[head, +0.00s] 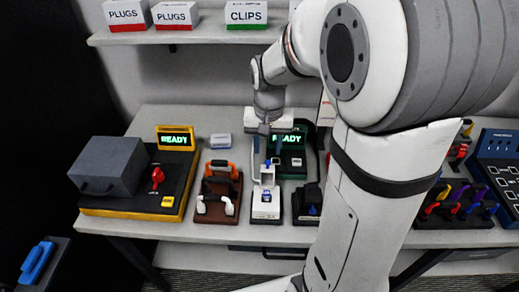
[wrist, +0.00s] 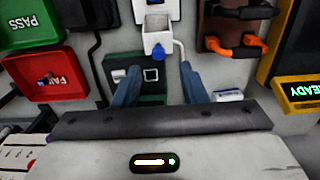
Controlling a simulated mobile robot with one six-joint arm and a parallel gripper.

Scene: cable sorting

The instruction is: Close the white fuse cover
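The white fuse cover (head: 267,175) stands raised at the back of a small white fuse holder (head: 265,205) on a dark base, with a blue tab at its top. In the wrist view the cover (wrist: 157,39) appears open, its blue tab (wrist: 152,56) facing my gripper. My gripper (head: 267,151) hangs just behind and above the cover. In the wrist view its two blue fingers (wrist: 159,69) are spread apart with nothing between them, close to the tab. I cannot tell whether either finger touches the cover.
A brown fixture with orange and white connectors (head: 218,190) stands left of the holder. A black device (head: 307,203) stands close on its right. Behind is a green READY unit (head: 288,155). A yellow READY station (head: 174,138) with a grey box is farther left.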

